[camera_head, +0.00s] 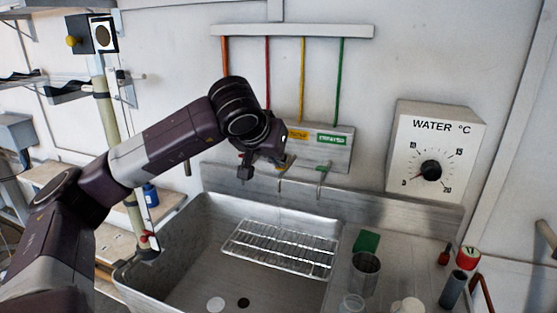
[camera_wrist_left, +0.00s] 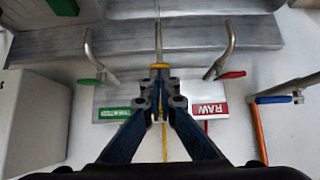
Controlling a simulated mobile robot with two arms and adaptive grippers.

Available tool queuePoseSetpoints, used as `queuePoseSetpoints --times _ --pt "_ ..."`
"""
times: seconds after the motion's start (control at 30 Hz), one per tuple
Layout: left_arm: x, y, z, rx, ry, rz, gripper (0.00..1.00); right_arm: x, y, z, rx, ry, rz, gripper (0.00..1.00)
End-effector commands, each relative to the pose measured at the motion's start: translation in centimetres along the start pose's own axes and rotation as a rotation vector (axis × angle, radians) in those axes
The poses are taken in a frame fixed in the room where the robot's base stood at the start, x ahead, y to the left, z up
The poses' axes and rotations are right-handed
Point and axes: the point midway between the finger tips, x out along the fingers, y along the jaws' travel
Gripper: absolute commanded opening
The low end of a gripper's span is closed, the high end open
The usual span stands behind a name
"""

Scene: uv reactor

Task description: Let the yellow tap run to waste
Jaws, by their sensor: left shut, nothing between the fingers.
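The yellow tap (camera_head: 282,183) is on the wall panel over the sink, below the yellow pipe (camera_head: 302,80). In the left wrist view its spout (camera_wrist_left: 158,38) rises straight up in the middle, with a bit of yellow lever (camera_wrist_left: 160,66) at my fingertips. My left gripper (camera_wrist_left: 161,88) is shut and empty, right at that lever; I cannot tell whether it touches. In the head view the left gripper (camera_head: 270,158) is in front of the panel and partly hides the taps. A faint thin line hangs below the spout; I cannot tell whether it is water. My right gripper is out of view.
The green tap (camera_wrist_left: 96,78) and red tap (camera_wrist_left: 225,75) flank the yellow one closely. A wire rack (camera_head: 282,248) lies in the steel sink (camera_head: 190,255). A metal cup (camera_head: 365,278) and other vessels stand on the right counter. A water temperature dial (camera_head: 431,170) hangs right.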

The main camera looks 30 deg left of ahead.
Motion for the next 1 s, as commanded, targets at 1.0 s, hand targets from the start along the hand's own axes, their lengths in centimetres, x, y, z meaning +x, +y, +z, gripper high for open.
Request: queuePoseSetpoints --times 1.0 --pt "-1.4 0.0 -1.4 0.000 0.000 0.000 0.00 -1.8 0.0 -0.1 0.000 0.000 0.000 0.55"
